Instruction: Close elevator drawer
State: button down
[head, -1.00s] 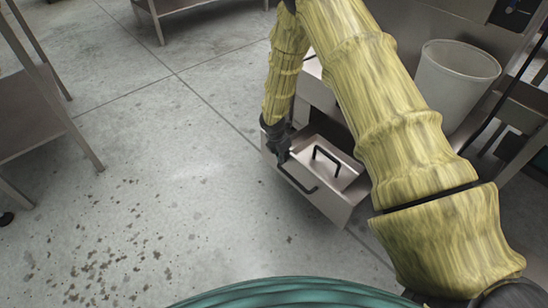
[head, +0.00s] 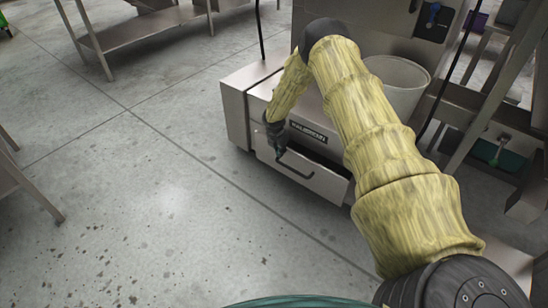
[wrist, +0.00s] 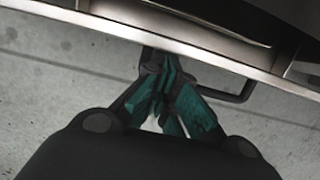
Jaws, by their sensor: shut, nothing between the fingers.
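The elevator drawer (head: 318,184) is a steel drawer low in the metal machine (head: 236,110), with a black bar handle (head: 297,172) on its front. It stands slightly out, with a dark gap along its top at the right. My gripper (head: 277,154) is shut and empty at the handle's left end, against or very near the drawer front. In the wrist view, the teal fingertips (wrist: 166,70) are together beside the handle (wrist: 238,97), below the drawer's edge (wrist: 205,58). I cannot tell whether they touch the front. The drawer's inside is mostly hidden.
A white bin (head: 398,84) stands behind my arm. A steel table (head: 140,30) is at the back left, and another table (head: 25,185) is at the left edge. A rack (head: 490,125) stands at the right. The floor before the drawer is clear.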

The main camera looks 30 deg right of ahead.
jog(key=shift+w+d, duration=0.25)
jog(key=shift+d, duration=0.35)
